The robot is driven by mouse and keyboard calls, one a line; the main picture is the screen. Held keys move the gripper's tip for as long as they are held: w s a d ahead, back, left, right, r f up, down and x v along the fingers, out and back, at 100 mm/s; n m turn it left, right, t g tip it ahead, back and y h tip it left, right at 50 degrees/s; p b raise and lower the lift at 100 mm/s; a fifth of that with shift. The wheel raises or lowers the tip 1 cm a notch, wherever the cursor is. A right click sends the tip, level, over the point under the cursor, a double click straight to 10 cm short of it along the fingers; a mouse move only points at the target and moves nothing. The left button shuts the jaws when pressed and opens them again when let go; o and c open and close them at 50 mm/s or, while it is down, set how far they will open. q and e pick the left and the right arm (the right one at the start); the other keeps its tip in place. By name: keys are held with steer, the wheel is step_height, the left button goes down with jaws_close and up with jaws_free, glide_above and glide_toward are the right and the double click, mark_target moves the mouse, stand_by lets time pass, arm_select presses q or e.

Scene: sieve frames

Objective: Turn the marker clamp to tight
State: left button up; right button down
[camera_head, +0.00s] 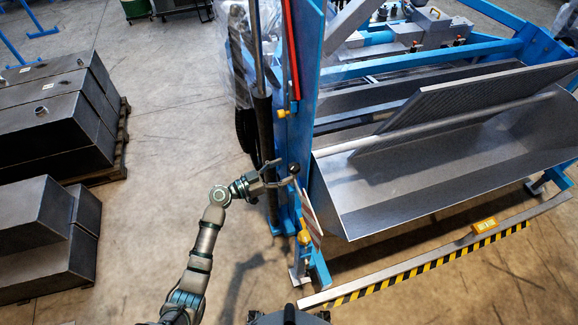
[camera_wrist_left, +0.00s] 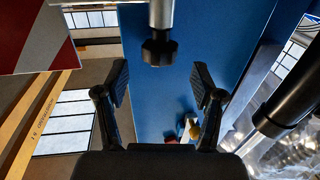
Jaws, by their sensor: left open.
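A black knob (camera_head: 294,168) on a short metal stem sits at the blue upright post (camera_head: 307,80) in the head view; it looks like the marker clamp. In the left wrist view the knob (camera_wrist_left: 158,50) shows at the top centre. My left gripper (camera_head: 282,173) is open beside the knob, at its left in the head view. In the left wrist view its two black fingers (camera_wrist_left: 160,80) stand apart with nothing between their tips, and the knob is just above the gap. Whether the clamp is loose or tight cannot be told. My right gripper is not in view.
Yellow knobs (camera_head: 304,237) and a red-and-white striped plate (camera_head: 312,215) are close below the gripper. A black cylinder (camera_head: 265,140) stands just left of the post. A metal trough (camera_head: 400,190) lies to the right. Stacked grey blocks (camera_head: 50,115) stand far left, with open floor between.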

mark_target(294, 169)
arm_select(q)
steer(key=x, duration=0.3)
